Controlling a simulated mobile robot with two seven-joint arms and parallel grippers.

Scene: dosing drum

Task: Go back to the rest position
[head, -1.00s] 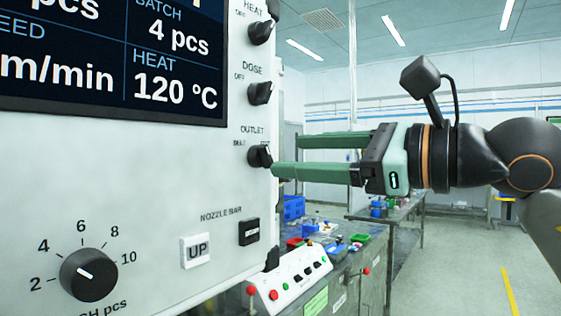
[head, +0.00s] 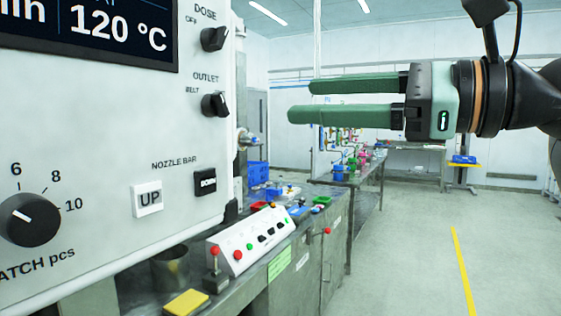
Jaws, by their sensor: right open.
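My right gripper (head: 300,101) shows at the upper right, its two green fingers spread apart and pointing left. It is empty and clear of the machine panel (head: 95,150), with a visible gap to the panel's right edge. The black OUTLET knob (head: 215,104) and the DOSE knob (head: 214,39) are on that panel, to the left of the fingertips. My left gripper is out of view.
The panel also carries a BATCH dial (head: 30,219), a white UP button (head: 148,199) and a black DOWN button (head: 205,182). A white control box (head: 250,240) stands on the metal bench below. A yellow block (head: 186,303) lies nearby. The floor (head: 400,260) at right is open.

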